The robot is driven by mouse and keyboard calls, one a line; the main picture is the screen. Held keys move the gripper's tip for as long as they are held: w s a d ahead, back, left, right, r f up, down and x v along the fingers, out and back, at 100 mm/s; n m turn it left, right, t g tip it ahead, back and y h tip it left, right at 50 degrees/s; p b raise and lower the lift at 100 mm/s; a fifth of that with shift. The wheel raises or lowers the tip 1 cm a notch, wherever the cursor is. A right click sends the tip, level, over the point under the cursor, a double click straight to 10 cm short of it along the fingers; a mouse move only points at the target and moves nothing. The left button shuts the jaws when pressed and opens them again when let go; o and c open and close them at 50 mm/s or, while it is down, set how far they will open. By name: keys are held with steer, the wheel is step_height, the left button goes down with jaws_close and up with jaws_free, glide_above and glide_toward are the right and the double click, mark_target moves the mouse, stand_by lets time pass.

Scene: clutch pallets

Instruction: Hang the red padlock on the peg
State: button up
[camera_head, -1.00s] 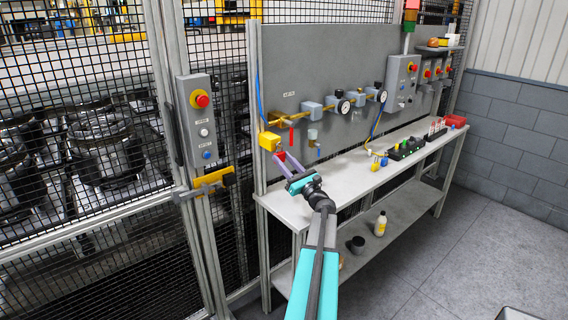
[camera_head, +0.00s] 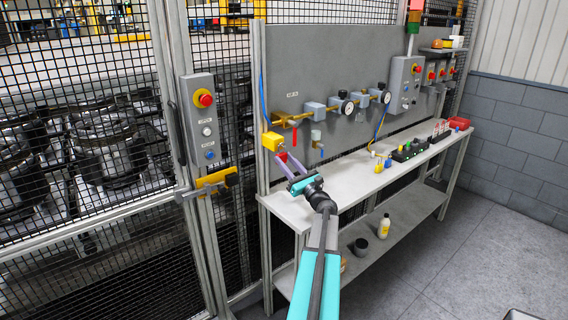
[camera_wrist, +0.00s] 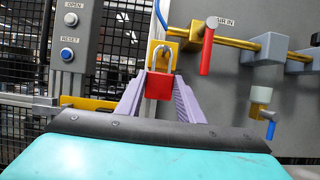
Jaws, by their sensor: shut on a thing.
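The red padlock (camera_wrist: 159,87) is upright between the two lilac fingers of my gripper (camera_wrist: 158,96), shackle upward, in the wrist view. My gripper is shut on its body. The padlock also shows as a small red spot in the head view (camera_head: 283,157). Behind the shackle is a yellow block (camera_wrist: 157,50) on the grey panel; in the head view this block (camera_head: 272,141) is just above the fingers (camera_head: 288,165). I cannot make out a separate peg, and cannot tell whether the shackle touches the block.
A brass pipe with a red lever (camera_wrist: 208,50) is right of the padlock. A blue-handled valve (camera_wrist: 262,118) hangs lower right. A button box (camera_wrist: 72,38) stands left. Below is the bench (camera_head: 345,182), with its near left part clear.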

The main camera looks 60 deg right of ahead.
steer(key=o, duration=1.3)
steer(key=b+v, duration=0.4)
steer(key=v, duration=0.9)
steer(key=shift+s+a+f+b, duration=0.1)
steer(key=shift+s+b, duration=0.3)
